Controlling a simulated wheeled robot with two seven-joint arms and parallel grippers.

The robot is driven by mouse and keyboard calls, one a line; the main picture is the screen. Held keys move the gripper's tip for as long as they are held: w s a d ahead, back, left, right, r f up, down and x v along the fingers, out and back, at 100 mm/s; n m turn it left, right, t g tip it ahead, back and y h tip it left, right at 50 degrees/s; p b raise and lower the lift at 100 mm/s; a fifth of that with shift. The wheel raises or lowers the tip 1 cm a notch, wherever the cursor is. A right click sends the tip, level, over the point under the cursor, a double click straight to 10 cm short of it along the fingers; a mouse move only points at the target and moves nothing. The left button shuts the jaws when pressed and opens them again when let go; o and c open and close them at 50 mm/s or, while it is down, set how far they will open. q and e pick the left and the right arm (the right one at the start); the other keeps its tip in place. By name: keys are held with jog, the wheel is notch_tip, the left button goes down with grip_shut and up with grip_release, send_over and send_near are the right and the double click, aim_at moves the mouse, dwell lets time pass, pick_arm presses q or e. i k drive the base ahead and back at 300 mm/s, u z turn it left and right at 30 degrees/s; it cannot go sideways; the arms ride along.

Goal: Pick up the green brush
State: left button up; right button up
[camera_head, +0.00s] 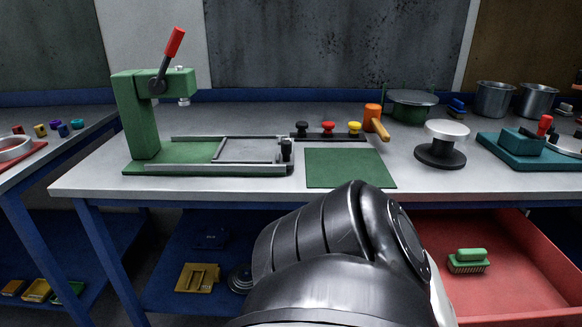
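The green brush (468,258) lies in the open red drawer (515,226) at the lower right. Its green handle is up and its pale bristles face down. A black, jointed part of my own arm fills the lower middle of the view and covers the drawer's left side. Neither of my grippers shows, so I cannot see where they are relative to the brush.
Above the drawer is a light grey worktop (85,180). It bears a green press (140,115), a green mat (347,168), a round black stand with a pale top (445,130), and metal pots (494,99). The drawer floor around the brush looks clear.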

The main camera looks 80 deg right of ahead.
aim_at(470, 261)
jog(key=u, duration=0.15)
jog(key=k, duration=2.65)
jog(key=z, duration=0.6)
